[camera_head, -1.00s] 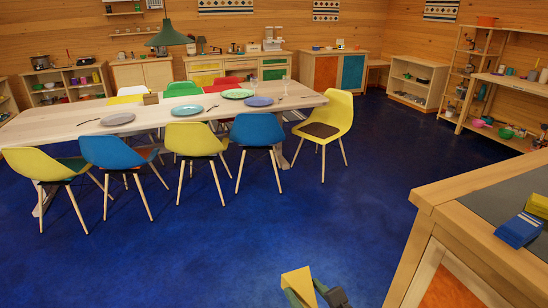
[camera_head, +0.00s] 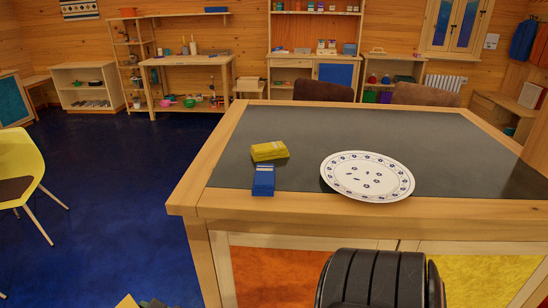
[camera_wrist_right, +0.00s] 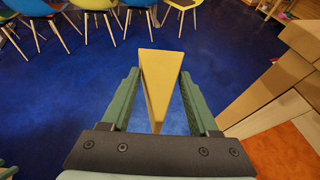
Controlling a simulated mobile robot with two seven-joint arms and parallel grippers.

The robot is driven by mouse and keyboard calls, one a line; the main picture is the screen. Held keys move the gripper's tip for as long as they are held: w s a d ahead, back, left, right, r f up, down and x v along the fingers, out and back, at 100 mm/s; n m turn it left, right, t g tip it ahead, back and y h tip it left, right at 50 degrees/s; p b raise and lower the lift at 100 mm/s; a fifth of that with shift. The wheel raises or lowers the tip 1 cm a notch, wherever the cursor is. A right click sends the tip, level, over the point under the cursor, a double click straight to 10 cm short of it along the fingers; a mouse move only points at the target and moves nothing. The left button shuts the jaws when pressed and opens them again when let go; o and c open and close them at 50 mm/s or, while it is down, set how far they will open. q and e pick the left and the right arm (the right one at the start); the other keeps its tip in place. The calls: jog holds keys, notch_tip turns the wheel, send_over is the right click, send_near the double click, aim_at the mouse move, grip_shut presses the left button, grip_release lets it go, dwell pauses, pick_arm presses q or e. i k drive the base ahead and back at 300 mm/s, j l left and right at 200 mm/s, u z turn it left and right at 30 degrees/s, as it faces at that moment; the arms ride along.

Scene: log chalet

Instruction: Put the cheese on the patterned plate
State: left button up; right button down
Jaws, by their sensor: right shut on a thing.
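The cheese, a pale yellow wedge (camera_wrist_right: 160,85), is between the fingers of my right gripper (camera_wrist_right: 160,76), which is shut on it, held above the blue floor. In the head view only a small tip of the cheese (camera_head: 126,301) shows at the bottom edge, left of the counter. The patterned plate (camera_head: 350,188) is white and oval-looking with a blue flower rim. It lies empty on the dark top of the counter, near its front edge, well to the right of the cheese. My left gripper is not in view.
A yellow box (camera_head: 268,151) and a blue box (camera_head: 263,180) lie on the counter (camera_head: 440,140) left of the plate. Its wooden front edge stands between gripper and plate. Brown chairs (camera_head: 323,90) stand behind it. A yellow chair (camera_head: 18,165) is at left; floor beside the counter is clear.

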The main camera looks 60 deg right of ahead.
aim_at(365, 177)
jog(key=z, duration=1.25)
